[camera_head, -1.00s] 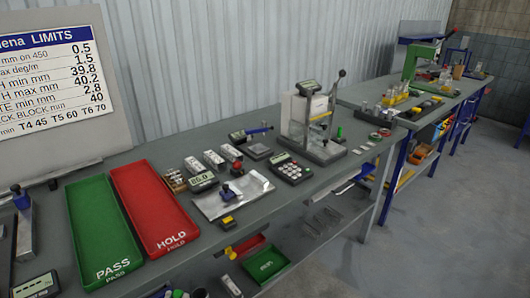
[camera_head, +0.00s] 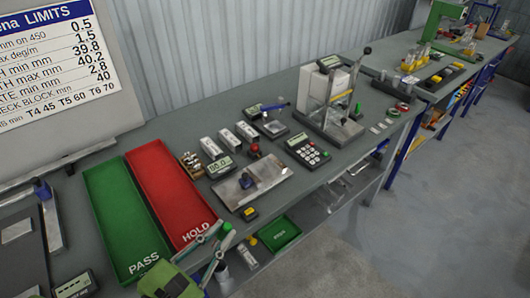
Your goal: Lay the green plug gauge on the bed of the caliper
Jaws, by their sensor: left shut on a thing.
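My left gripper (camera_head: 217,241) comes in at the bottom of the head view, in front of the table's near edge by the HOLD tray. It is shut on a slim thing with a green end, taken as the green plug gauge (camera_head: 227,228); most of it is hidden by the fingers. I cannot tell for sure which instrument is the caliper. My right gripper is not in view.
A green PASS tray (camera_head: 112,215) and red HOLD tray (camera_head: 160,185) lie left of the plate. A lever stand (camera_head: 338,92), a keypad unit (camera_head: 307,150) and white blocks (camera_head: 228,140) stand behind and right. A green bin (camera_head: 281,233) sits below the table edge.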

